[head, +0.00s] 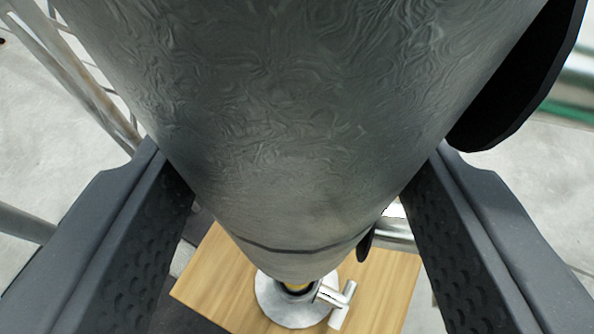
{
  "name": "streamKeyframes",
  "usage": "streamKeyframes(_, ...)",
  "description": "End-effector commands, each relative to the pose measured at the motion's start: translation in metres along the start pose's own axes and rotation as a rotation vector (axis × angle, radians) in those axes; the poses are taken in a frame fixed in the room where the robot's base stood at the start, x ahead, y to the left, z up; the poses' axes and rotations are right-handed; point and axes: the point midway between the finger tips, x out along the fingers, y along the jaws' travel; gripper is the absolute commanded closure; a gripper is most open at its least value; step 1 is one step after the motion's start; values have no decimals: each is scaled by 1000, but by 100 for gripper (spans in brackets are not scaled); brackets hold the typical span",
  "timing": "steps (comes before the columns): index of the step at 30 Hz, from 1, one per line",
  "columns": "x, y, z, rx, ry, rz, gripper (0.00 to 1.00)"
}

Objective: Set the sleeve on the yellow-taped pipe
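The sleeve (290,130) is a large grey cylinder with a swirled surface and fills the upper middle of the head view. My gripper (298,185) has one dark, dimpled finger on each side of it, and both appear to press on its walls. The sleeve's lower end, with a dark seam around it, points down at the pipe. A little yellow tape on the pipe (297,287) shows just under that end. The rest of the pipe is hidden, so I cannot tell whether the sleeve is around it or above it.
The pipe stands on a round metal flange (285,312) on a wooden board (222,281). A short metal side fitting (340,303) sticks out at right. A black disc (515,85) juts beside the sleeve. Metal rails (75,75) run at left; pale floor lies beyond.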

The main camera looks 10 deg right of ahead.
Motion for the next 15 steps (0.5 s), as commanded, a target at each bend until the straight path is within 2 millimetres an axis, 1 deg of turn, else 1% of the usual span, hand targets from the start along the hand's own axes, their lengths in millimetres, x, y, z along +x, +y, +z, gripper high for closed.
streamKeyframes(15,4,0,11,-1,2,0,90)
